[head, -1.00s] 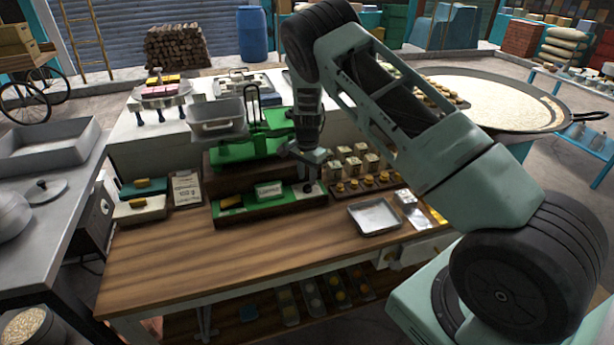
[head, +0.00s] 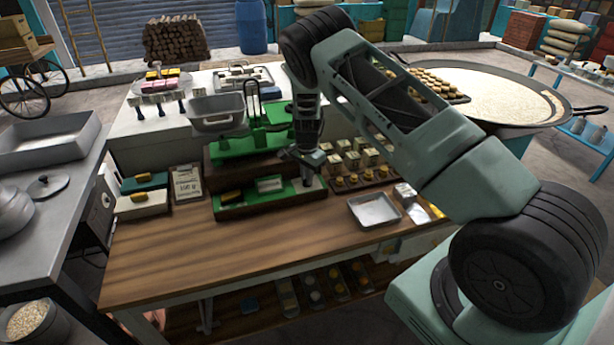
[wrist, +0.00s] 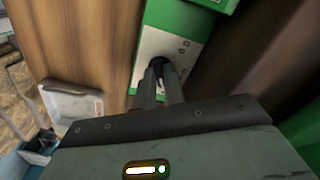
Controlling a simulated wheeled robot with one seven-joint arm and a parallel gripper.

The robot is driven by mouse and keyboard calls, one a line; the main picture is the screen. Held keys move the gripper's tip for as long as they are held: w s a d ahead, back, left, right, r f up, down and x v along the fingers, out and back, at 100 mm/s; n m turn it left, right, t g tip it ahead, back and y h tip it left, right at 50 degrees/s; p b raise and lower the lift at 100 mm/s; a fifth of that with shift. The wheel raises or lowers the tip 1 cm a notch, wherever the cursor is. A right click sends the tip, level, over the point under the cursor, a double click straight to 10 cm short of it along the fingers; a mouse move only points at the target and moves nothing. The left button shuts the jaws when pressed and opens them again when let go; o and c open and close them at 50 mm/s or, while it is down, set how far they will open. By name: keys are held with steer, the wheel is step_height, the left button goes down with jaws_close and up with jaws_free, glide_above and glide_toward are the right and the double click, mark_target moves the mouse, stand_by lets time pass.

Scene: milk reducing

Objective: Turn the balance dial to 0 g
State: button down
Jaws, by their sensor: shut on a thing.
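The green balance (head: 250,150) stands on a dark wooden step at the back of the table, with a grey metal pan (head: 216,112) on its left. In front is a low green box (head: 240,209) with a white panel at its right end. My gripper (head: 306,181) points down at this end. In the wrist view, the balance dial (wrist: 157,63) is a small dark knob on the white panel (wrist: 152,46). My gripper (wrist: 159,78) has its two fingers closed around the knob, which they partly hide. The dial's reading cannot be made out.
A grey tray (head: 374,210) and several small weights (head: 350,160) stand to the right. A clipboard (head: 187,184) and a box with a yellow block (head: 141,204) are at the left. The table's front (head: 220,245) is clear.

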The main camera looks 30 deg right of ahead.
steer(key=shift+f+n+b, duration=0.1)
steer(key=shift+n+b, duration=0.2)
steer(key=shift+b, duration=0.1)
steer(key=shift+f+n+b, duration=0.1)
steer(key=shift+n+b, duration=0.5)
steer(key=shift+b, duration=0.2)
steer(key=n+b, duration=0.3)
steer(key=shift+b, duration=0.35)
steer(key=n+b, duration=0.3)
steer(key=n, duration=0.1)
steer(key=n+b, duration=0.2)
steer(key=n, duration=0.1)
steer(key=shift+d+n, duration=0.1)
steer(key=shift+n, duration=0.3)
steer(key=n+b, duration=0.2)
steer(key=n, duration=0.3)
steer(key=shift+r, duration=0.2)
steer(key=n, duration=0.6)
steer(key=shift+r+b, duration=0.1)
steer(key=shift+b, duration=0.2)
steer(key=shift+n, duration=0.3)
